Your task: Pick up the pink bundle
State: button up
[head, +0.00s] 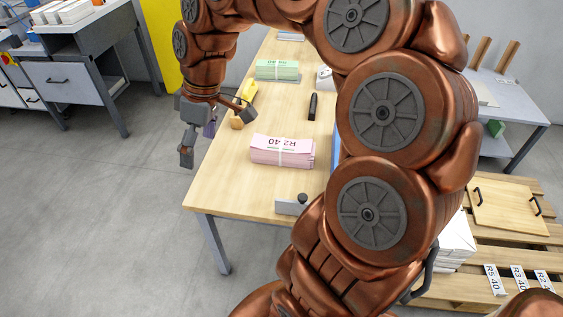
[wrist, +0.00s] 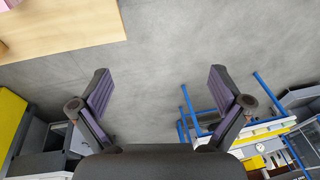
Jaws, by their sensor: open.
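The pink bundle (head: 282,151) lies flat on the wooden table (head: 225,190) near its front end in the head view. It is a stack with a pale band around it and the print "R2.40" on top. My gripper (head: 213,134) is open and empty, at the left edge of the table, to the left of the bundle and apart from it.
A green bundle (head: 277,69), a yellow tool (head: 244,103) and a black marker-like object (head: 312,106) lie farther back on the table. A grey metal piece with a dark knob (head: 292,206) is at the front edge. My arm hides the table's right side.

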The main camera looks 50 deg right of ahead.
jog(key=w+d+f+t+b, duration=0.1)
jog(key=w+d+f+b, duration=0.25)
jog(key=w+d, duration=0.3)
jog(key=t+b, duration=0.2)
jog(key=b, duration=0.6)
send_over(284, 144)
jog(key=s, duration=0.2)
jog(key=shift+n, duration=0.3)
jog(key=f, duration=1.8)
jog(key=shift+w+d, duration=0.2)
jog(key=shift+d, duration=0.15)
jog(key=shift+s+d+f, duration=0.1)
jog(key=shift+d+f, duration=0.1)
jog(key=shift+f, duration=0.35)
jog(key=shift+x, duration=3.45)
jog(key=shift+a+r, duration=0.1)
jog(key=c, duration=1.9)
